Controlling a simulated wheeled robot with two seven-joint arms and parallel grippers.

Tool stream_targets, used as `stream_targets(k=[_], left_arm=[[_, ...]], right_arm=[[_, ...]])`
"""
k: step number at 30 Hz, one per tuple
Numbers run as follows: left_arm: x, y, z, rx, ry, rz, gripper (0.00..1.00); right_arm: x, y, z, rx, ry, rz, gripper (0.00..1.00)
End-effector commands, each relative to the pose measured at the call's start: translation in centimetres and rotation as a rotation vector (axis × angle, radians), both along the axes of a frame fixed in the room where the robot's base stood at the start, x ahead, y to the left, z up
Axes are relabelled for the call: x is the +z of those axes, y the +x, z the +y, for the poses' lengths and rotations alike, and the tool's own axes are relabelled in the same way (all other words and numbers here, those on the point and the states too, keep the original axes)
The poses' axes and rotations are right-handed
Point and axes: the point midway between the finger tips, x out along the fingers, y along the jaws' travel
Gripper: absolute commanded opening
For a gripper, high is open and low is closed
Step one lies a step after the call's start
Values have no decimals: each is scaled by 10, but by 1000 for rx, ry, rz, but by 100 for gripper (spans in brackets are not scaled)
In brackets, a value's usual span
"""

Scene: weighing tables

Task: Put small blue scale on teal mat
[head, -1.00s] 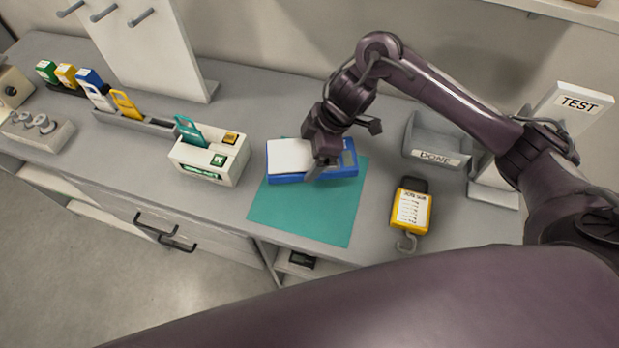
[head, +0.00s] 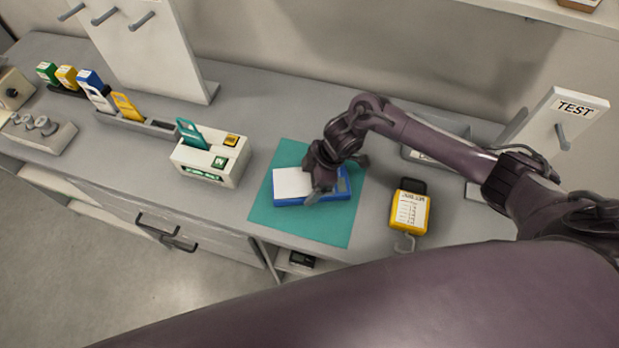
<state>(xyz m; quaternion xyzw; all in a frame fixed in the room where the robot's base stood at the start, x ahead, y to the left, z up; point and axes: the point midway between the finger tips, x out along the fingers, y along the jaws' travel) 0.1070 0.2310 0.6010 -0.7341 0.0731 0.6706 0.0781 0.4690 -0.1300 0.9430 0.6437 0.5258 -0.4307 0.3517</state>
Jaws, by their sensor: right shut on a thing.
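The small blue scale (head: 291,183) has a white top plate and a blue body. It is over the middle of the teal mat (head: 295,226), inside the mat's edges in the head view. My right gripper (head: 322,188) is shut on the scale at its right part and hides some of it. Whether the scale touches the mat or is slightly above it I cannot tell. My left gripper is not in view.
A yellow hanging scale with a hook (head: 409,211) lies right of the mat. A white box with a teal card (head: 210,160) stands to the left. A grey tray (head: 433,128) is partly behind my arm. A TEST stand (head: 570,115) is at the right.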

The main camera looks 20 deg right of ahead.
Motion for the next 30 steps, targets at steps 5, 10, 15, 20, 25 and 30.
stream_targets(k=[5, 10, 15, 20, 25, 30], left_arm=[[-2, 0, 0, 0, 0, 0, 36], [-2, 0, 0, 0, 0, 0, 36], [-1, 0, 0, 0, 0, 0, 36], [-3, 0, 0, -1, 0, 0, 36], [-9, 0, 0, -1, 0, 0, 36], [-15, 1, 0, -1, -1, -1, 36]], right_arm=[[-3, 0, 0, 0, 0, 0, 86], [-2, 0, 0, 0, 0, 0, 100], [-1, 0, 0, 0, 0, 0, 100], [11, 1, -5, 0, 0, -3, 100], [42, -2, -18, 1, 0, -6, 100], [75, -5, -32, 0, 0, -5, 100]])
